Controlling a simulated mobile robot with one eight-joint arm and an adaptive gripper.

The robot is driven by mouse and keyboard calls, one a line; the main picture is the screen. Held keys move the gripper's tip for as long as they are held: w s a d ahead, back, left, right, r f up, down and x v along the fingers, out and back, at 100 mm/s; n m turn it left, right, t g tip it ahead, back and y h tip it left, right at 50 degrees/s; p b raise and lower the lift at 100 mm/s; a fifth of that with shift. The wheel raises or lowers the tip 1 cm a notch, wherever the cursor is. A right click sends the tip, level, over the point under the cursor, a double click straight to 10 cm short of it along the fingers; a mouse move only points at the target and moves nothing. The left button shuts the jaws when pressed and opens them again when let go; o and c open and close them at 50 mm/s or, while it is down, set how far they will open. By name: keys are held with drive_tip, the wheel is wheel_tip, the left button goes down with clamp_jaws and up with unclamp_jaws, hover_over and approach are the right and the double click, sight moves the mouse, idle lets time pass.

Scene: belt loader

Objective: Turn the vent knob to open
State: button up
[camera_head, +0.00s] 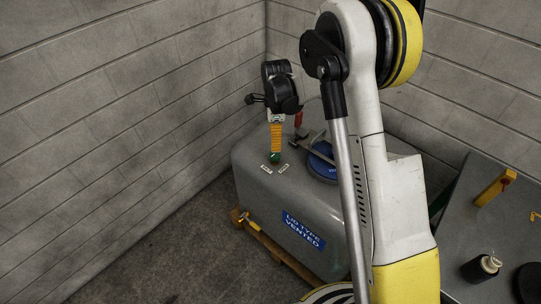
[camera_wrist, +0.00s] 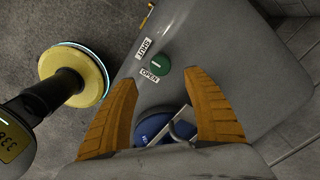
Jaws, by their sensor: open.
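The vent knob (camera_wrist: 160,76) is a round green knob with a white bar, on top of a grey tank (camera_head: 285,200). In the wrist view two labels, SHUT (camera_wrist: 146,48) and OPEN (camera_wrist: 151,75), lie to the left of the knob. In the head view the fingers hang just above the green knob (camera_head: 274,157). Whether they touch it cannot be told.
A blue round lid (camera_head: 322,162) with a metal handle lies on the tank right of the knob. A red-handled part (camera_head: 298,119) stands behind it. The tank rests on a wooden pallet (camera_head: 268,240) near block walls. A grey table (camera_head: 480,225) with items stands at right.

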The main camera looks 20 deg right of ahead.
sight(275, 154)
wheel_tip(275, 154, down, 9)
drive_tip(key=b, duration=0.3)
drive_tip(key=shift+r, duration=0.15)
drive_tip(key=shift+c, duration=0.2)
drive_tip(key=c, duration=1.2)
